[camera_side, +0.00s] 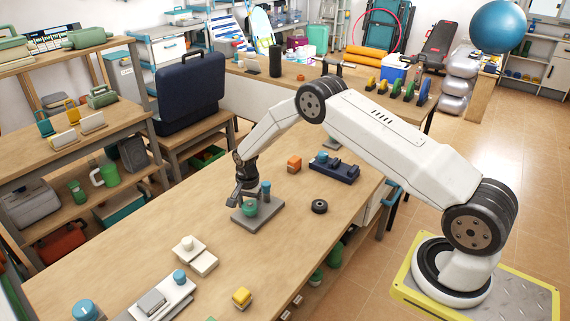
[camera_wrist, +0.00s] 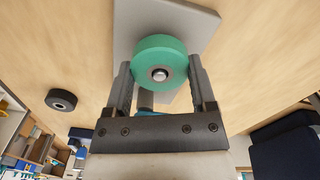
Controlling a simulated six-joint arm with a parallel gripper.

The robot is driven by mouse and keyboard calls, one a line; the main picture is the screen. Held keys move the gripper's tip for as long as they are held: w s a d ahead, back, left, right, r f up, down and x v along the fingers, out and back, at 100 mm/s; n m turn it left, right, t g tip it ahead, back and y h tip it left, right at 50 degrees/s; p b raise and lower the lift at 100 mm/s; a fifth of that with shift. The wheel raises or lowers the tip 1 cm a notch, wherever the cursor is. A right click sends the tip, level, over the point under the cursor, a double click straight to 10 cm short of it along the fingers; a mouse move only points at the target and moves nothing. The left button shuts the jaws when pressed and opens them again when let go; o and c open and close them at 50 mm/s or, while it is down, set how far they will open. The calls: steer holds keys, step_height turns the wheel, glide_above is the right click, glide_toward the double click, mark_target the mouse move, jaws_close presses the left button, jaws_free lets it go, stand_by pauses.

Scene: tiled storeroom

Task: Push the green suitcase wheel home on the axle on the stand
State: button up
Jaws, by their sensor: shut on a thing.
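The green suitcase wheel (camera_side: 250,209) is low over the grey stand (camera_side: 270,214) on the bench. My gripper (camera_side: 245,196) comes down on it from above and is shut on it. In the wrist view the green wheel (camera_wrist: 150,50) sits between both fingers (camera_wrist: 160,76), with the grey stand plate (camera_wrist: 125,20) behind it. A round metal end, apparently the axle (camera_wrist: 159,75), shows in the wheel's hub. I cannot tell how far the wheel sits along the axle. A blue-topped post (camera_side: 266,188) stands on the same plate, close beside the wheel.
A loose black wheel (camera_side: 319,206), an orange block (camera_side: 294,164) and a dark blue fixture (camera_side: 334,171) lie to the right. The bench between is clear.

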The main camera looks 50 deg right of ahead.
steer(key=shift+f, duration=0.25)
steer(key=o, duration=1.2)
steer(key=shift+c, duration=0.2)
steer(key=shift+r, duration=3.9)
